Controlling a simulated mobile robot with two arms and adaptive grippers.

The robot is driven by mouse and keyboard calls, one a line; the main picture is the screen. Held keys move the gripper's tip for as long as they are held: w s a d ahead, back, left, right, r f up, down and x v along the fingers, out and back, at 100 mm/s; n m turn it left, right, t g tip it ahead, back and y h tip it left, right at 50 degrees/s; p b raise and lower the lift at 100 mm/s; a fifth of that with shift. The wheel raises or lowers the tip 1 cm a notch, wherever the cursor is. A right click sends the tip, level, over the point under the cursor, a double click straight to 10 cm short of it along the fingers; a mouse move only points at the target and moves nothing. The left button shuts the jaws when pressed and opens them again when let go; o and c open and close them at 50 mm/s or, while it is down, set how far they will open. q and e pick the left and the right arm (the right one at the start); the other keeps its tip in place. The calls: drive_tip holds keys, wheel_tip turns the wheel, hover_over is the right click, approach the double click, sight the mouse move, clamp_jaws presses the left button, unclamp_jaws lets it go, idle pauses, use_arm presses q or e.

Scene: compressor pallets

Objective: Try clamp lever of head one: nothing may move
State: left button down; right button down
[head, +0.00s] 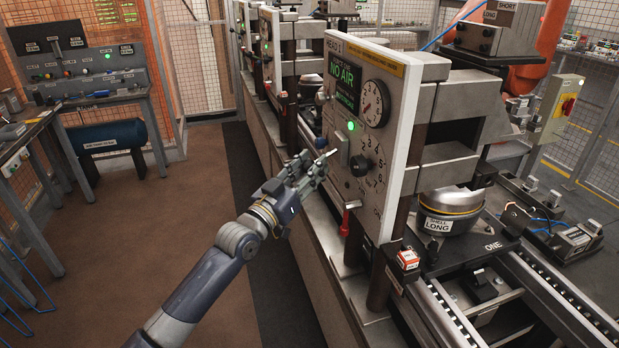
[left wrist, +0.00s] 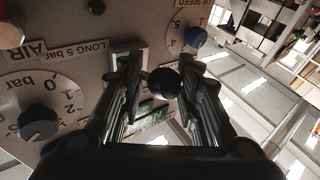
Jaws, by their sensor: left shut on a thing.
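Head one is the grey upright panel (head: 404,130) labelled HEAD 1. My left gripper (head: 322,163) reaches its front edge from the left. In the left wrist view, my left gripper (left wrist: 163,90) has its fingers on both sides of a black ball knob (left wrist: 163,82) and is shut on it. The knob appears to be the clamp lever's end; the rest of the lever is hidden behind the fingers. The panel's screen (head: 344,83) reads NO AIR, with a green lamp (head: 351,126) below. My right gripper is in neither view.
A gauge (head: 375,103) and a numbered dial (head: 361,165) sit on the panel close to my fingers. A red handle (head: 345,222) hangs below. A shell labelled LONG (head: 448,212) stands under the head.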

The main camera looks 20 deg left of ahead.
use_arm(q)
drive_tip(key=shift+w+a+r, duration=0.1)
drive_tip(key=shift+a+r, duration=0.05)
drive_tip(key=shift+a, duration=0.1)
drive_tip(key=c, duration=1.3)
unclamp_jaws()
drive_tip(key=shift+a, duration=0.15)
drive_tip(key=shift+f, duration=0.2)
drive_tip(key=shift+d, duration=0.2)
drive_tip(key=shift+s+a+f, duration=0.15)
drive_tip(key=shift+s+f, duration=0.1)
drive_tip(key=shift+s, duration=0.05)
drive_tip(key=v, duration=1.1)
drive_tip(key=shift+s, duration=0.15)
